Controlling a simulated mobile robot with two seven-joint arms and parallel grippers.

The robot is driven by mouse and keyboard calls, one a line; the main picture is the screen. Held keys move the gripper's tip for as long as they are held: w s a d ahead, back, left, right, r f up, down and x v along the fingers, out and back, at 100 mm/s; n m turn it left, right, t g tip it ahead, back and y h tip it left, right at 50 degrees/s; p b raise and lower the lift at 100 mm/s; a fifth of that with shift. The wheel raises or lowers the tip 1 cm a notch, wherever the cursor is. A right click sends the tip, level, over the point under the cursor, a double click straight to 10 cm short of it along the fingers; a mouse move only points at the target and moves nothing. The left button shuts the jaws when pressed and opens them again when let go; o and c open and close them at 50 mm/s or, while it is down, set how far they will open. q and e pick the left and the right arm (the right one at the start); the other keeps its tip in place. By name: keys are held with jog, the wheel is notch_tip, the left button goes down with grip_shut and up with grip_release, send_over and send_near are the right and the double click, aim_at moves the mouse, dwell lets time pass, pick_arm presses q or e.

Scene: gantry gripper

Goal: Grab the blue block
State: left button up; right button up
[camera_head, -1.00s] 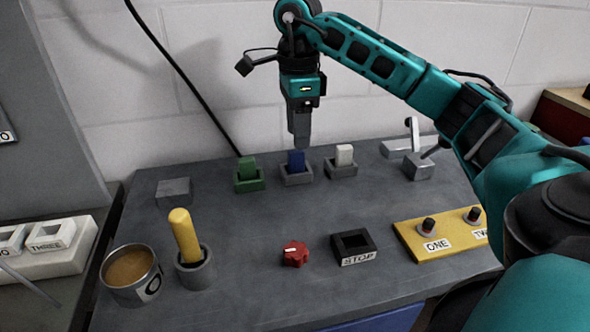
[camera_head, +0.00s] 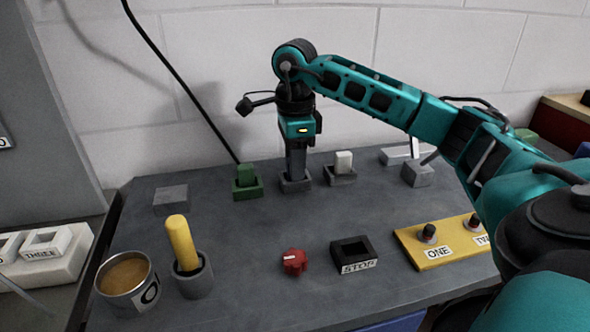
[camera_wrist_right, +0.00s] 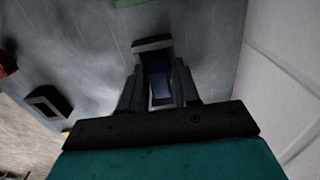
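The blue block (camera_wrist_right: 158,78) stands in its grey holder (camera_head: 296,186), the middle of three holders at the back of the bench. In the head view my right gripper hides the block. My right gripper (camera_head: 295,176) points straight down with its fingers at the holder. In the right wrist view its two fingers stand one on each side of the blue block, apart, with the block between them. Whether they touch it is hard to see. My left gripper is not in view.
A green block (camera_head: 246,174) in a green holder stands just left, and a white block (camera_head: 343,161) in a grey holder just right. A yellow peg (camera_head: 182,243), a can (camera_head: 127,282), a red knob (camera_head: 294,262) and a black STOP box (camera_head: 353,254) stand nearer the front.

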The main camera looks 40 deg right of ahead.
grip_shut()
jog(key=shift+r, duration=0.15)
